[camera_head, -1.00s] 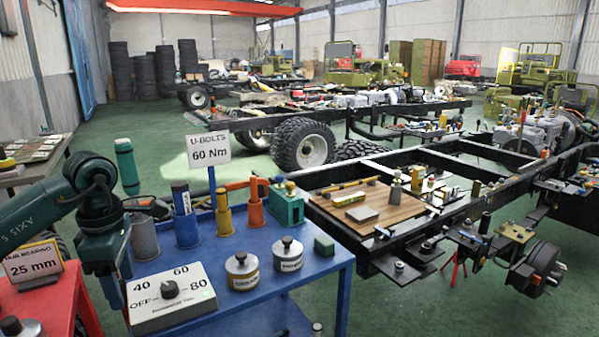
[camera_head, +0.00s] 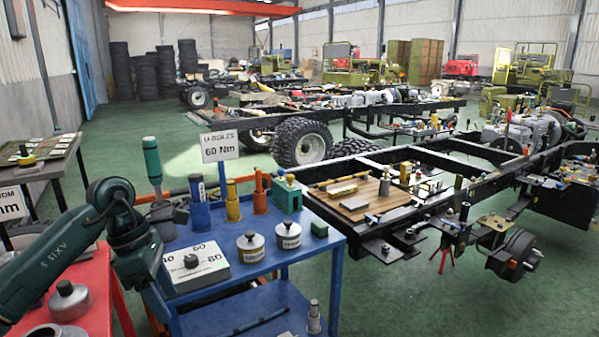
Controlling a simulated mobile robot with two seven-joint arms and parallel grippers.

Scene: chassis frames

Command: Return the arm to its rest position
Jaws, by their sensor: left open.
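My left arm comes in from the left and bends down over the left edge of the blue trolley (camera_head: 262,323). My left gripper (camera_head: 163,211) is dark and partly hidden by the wrist. Its open fingers appear to be at the rim of a grey cup (camera_head: 164,230). A green-handled tool (camera_head: 152,165) stands upright in this cup; I cannot tell whether the fingers touch it. My right gripper is not in view.
On the trolley stand blue, yellow and orange holders, a dial box (camera_head: 200,268), two lidded pots (camera_head: 250,246) and a sign (camera_head: 220,147). A red table (camera_head: 95,285) is at the lower left. A black chassis frame (camera_head: 375,225) stands right. Green floor lies between.

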